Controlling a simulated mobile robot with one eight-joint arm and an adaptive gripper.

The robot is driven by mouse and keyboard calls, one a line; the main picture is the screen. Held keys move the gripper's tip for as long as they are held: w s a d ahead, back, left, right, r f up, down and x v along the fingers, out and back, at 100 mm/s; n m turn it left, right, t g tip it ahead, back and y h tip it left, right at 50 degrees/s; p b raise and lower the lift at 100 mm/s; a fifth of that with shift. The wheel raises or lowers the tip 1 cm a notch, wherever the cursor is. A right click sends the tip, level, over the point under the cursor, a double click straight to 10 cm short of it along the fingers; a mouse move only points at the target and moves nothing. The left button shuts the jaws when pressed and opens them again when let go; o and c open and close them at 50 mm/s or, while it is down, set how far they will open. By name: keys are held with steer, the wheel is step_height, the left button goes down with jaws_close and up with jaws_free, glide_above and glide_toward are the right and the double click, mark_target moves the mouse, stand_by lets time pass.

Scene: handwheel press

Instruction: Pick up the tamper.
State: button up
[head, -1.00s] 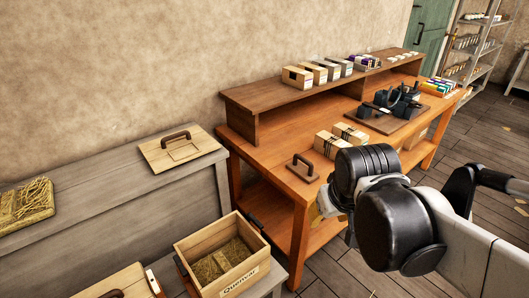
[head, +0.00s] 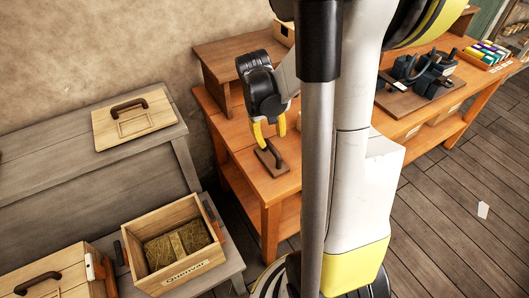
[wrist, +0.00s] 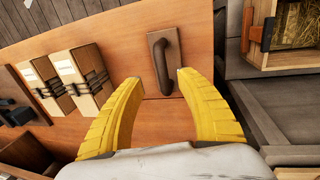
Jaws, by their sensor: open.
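The tamper (head: 272,162) is a small flat brown wooden plate with an arched dark handle. It lies on the near left corner of the orange wooden bench (head: 241,160). My gripper (head: 268,143) is above it, pointing down, with its yellow fingers spread and nothing between them. In the wrist view the tamper (wrist: 163,62) shows just beyond and between the open fingertips (wrist: 159,78). Its handle runs roughly along the direction the fingers point. I cannot tell from the frames whether a fingertip touches it.
A straw-lined crate (head: 150,272) and a handled wooden lid (head: 137,124) are on the grey benches at left. A black press (head: 425,75) stands farther along the orange bench.

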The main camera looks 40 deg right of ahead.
mark_target(272, 148)
steer(key=f+b, duration=0.1)
steer(key=f, duration=0.1)
steer(key=f+b, duration=0.1)
steer(key=f, duration=0.1)
steer(key=d+f+b, duration=0.1)
steer(key=f, duration=0.2)
steer(key=shift+r, duration=0.1)
jaws_close()
